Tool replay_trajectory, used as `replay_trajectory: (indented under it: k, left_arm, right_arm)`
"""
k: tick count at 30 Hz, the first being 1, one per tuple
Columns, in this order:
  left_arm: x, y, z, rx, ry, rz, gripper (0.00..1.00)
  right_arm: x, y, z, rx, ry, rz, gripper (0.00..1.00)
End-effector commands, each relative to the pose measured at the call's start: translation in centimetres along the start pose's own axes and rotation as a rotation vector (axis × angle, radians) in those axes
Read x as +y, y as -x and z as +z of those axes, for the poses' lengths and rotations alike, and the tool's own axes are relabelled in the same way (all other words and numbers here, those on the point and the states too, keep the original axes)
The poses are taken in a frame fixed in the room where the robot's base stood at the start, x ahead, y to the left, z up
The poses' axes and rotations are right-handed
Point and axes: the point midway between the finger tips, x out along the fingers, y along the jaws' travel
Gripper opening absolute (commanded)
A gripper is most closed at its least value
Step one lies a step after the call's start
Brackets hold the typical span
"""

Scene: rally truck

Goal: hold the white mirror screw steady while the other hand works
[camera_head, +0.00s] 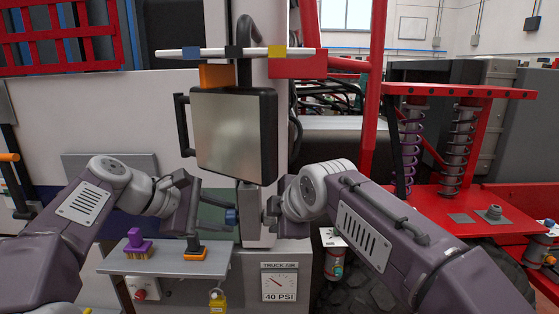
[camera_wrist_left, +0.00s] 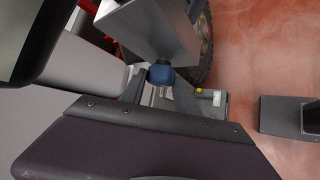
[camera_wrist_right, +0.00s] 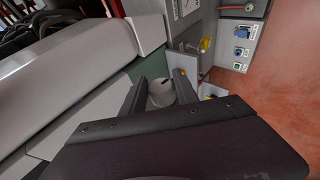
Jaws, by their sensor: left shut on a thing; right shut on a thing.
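The white mirror screw (camera_wrist_right: 160,93) shows in the right wrist view as a pale round head with a dark slot. My right gripper (camera_wrist_right: 160,84) is shut on it, one finger on each side. In the head view the right gripper hides the screw at the right side of the grey mirror bracket (camera_head: 258,213). My left gripper (camera_wrist_left: 160,86) is shut on a blue knob (camera_wrist_left: 160,75) on the bracket's opposite side. The square mirror (camera_head: 233,130) hangs above, between my arms.
A grey shelf (camera_head: 165,262) below my left gripper carries a purple-handled brush (camera_head: 137,243) and an orange-based black tool (camera_head: 195,247). An air gauge panel (camera_head: 279,283) is under the bracket. Red truck frame (camera_head: 374,90) and coil springs (camera_head: 457,145) stand to the right.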

Motion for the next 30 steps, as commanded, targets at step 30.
replay_trajectory:
  k: [30]
  left_arm:
    - [-1.18,-0.58,-0.27,-0.003,-0.613,0.772,0.01]
  right_arm:
    - [-0.40,-0.26,0.04,-0.002,0.000,-0.012,0.00]
